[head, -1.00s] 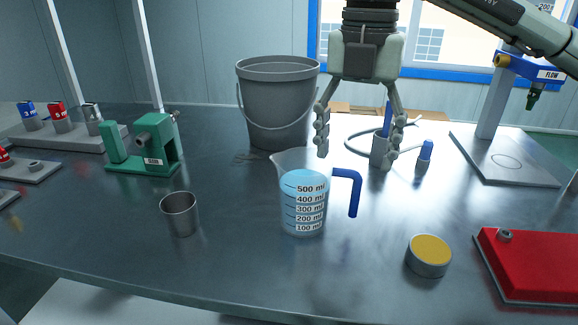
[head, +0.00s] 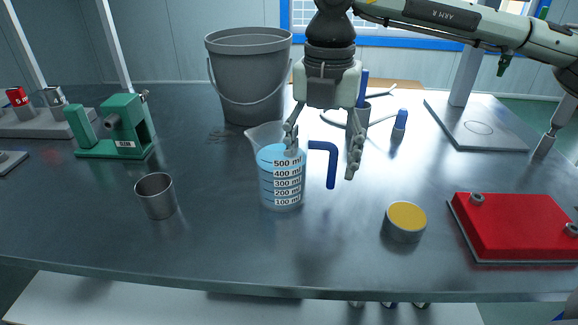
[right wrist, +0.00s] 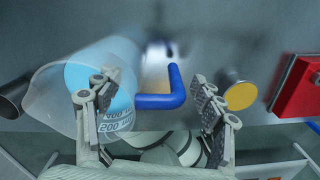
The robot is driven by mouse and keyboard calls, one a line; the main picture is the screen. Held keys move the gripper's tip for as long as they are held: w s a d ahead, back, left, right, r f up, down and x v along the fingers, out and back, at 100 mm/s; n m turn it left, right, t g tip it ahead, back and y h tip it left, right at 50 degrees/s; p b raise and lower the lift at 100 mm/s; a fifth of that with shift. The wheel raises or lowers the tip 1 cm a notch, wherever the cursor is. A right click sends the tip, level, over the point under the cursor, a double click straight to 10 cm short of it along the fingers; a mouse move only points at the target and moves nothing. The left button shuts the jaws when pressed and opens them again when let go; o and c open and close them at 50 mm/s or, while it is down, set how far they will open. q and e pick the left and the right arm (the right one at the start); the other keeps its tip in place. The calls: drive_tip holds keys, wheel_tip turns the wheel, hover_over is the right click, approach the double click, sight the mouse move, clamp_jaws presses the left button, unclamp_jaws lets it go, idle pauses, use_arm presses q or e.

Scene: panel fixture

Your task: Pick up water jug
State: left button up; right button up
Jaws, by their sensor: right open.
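The water jug (head: 281,185) is a clear measuring jug with blue water, a printed scale and a blue handle (head: 331,165). It stands upright on the table. My right gripper (head: 322,163) is open, pointing down, with its fingers on either side of the handle in the head view. Its left finger overlaps the jug's upper right side; I cannot tell if it touches. In the right wrist view the blue handle (right wrist: 165,99) lies between the open fingers (right wrist: 155,110), and the jug body (right wrist: 75,90) is at the left, partly behind the left finger. My left gripper is not in view.
A steel cup (head: 156,196) stands left of the jug and a yellow-topped tin (head: 405,222) to the right. A grey bucket (head: 250,75) stands behind. A green fixture (head: 120,130) is at the left, a red panel (head: 515,227) at the right. The front table is clear.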

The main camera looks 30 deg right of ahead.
clamp_jaws()
idle(0.3)
drive_tip(key=shift+r, duration=0.25)
